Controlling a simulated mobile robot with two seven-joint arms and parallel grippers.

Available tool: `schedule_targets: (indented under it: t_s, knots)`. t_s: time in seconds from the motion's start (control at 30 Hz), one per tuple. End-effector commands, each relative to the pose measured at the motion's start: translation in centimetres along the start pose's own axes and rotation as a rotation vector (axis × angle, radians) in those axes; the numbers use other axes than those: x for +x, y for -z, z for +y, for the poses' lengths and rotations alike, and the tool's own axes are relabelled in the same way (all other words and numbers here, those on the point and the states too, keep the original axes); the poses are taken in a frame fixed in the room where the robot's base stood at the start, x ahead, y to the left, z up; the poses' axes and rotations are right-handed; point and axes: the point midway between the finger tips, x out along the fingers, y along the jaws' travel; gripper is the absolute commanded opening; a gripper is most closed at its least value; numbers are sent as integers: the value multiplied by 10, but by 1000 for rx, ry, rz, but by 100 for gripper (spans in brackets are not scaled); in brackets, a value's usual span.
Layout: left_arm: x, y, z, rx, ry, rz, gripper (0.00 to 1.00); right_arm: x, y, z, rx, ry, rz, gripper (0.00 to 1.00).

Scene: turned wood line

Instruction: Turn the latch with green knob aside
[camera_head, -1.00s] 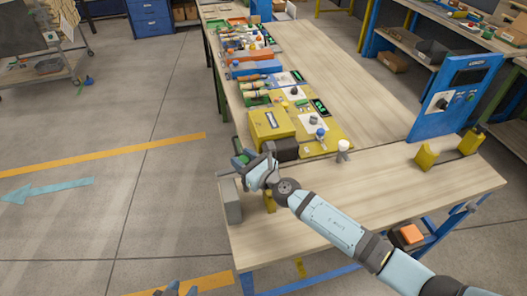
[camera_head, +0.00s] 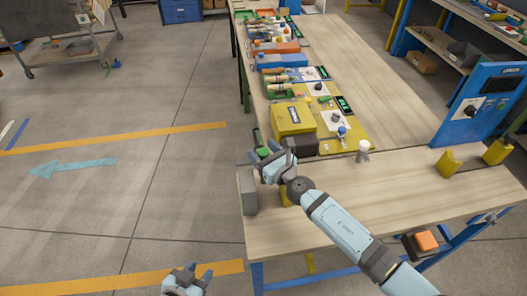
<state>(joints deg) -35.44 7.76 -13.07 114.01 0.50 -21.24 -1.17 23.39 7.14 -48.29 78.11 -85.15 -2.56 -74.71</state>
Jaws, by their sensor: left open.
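A small green knob (camera_head: 263,153) shows at the left edge of the wooden bench, with a dark green bar just behind it. I take it for the latch knob; the rest of the latch is hidden by my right gripper. My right gripper (camera_head: 258,160) is right at the knob, its arm reaching across the bench from the lower right. Whether its fingers touch or hold the knob I cannot tell. My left gripper (camera_head: 189,271) is at the bottom edge, over the floor and away from the bench. It is open and empty.
A yellow box (camera_head: 294,119) and a dark block (camera_head: 305,145) stand just behind the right gripper. A grey block (camera_head: 247,191) stands at the bench's left end. A white-topped peg (camera_head: 363,150) and a blue panel (camera_head: 480,105) are further right. The bench front (camera_head: 410,195) is mostly clear.

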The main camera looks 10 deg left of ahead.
Motion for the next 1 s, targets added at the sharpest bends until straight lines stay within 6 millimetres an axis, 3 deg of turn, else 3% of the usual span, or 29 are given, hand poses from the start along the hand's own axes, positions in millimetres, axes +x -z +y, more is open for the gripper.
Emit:
schedule_targets:
  t_s: [0.27, 0.7, 1.0]
  knots:
    - [-2, 4, 0, 0, 0, 0, 43, -13, 0, 0, 1, -1, 2, 62]
    - [-6, 9, -4, 1, 9, 3, 43, -108, 1, 0, 0, -1, 2, 62]
    - [-5, 6, -3, 0, 7, 0, 43, -137, 1, 0, 1, 0, 0, 62]
